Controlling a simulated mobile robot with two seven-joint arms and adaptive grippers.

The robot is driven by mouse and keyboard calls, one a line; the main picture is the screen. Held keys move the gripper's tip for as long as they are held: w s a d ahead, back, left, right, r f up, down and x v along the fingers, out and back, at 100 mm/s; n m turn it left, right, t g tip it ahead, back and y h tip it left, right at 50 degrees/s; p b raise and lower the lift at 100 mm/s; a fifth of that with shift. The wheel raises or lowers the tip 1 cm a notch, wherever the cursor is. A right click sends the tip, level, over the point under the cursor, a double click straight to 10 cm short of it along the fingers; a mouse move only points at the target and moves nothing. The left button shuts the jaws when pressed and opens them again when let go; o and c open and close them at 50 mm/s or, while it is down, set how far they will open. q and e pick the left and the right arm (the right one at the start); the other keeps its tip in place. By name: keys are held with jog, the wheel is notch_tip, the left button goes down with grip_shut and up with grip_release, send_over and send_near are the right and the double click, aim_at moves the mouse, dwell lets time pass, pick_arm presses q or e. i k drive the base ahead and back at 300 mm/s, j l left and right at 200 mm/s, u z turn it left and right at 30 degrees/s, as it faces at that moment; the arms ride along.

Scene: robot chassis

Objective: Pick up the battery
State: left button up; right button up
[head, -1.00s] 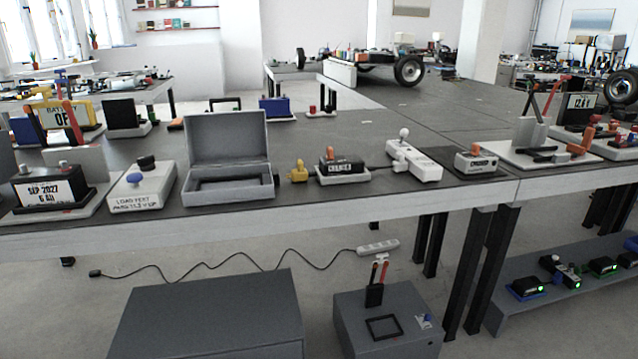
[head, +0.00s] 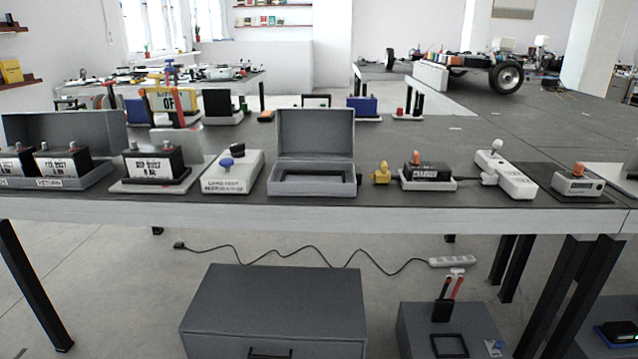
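Several battery-like black blocks with white labels show in the head view; I cannot tell which one the task means. One labelled block (head: 154,165) sits upright on a grey tray (head: 122,187) left of centre. Two more, a right one (head: 63,164) and a left one (head: 14,165), sit in a grey open-lidded box (head: 100,178) marked RETURN at the far left. A smaller black block (head: 427,172) with an orange knob sits on a white cradle (head: 444,186) right of centre. Neither of my grippers is in view.
A dark grey cabinet (head: 272,298) and a smaller one stand below.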

aim_at(73, 161)
jog(key=u, duration=1.3)
jog(key=j+z, duration=0.15)
jog(key=z, duration=0.3)
jog(key=i, duration=0.05)
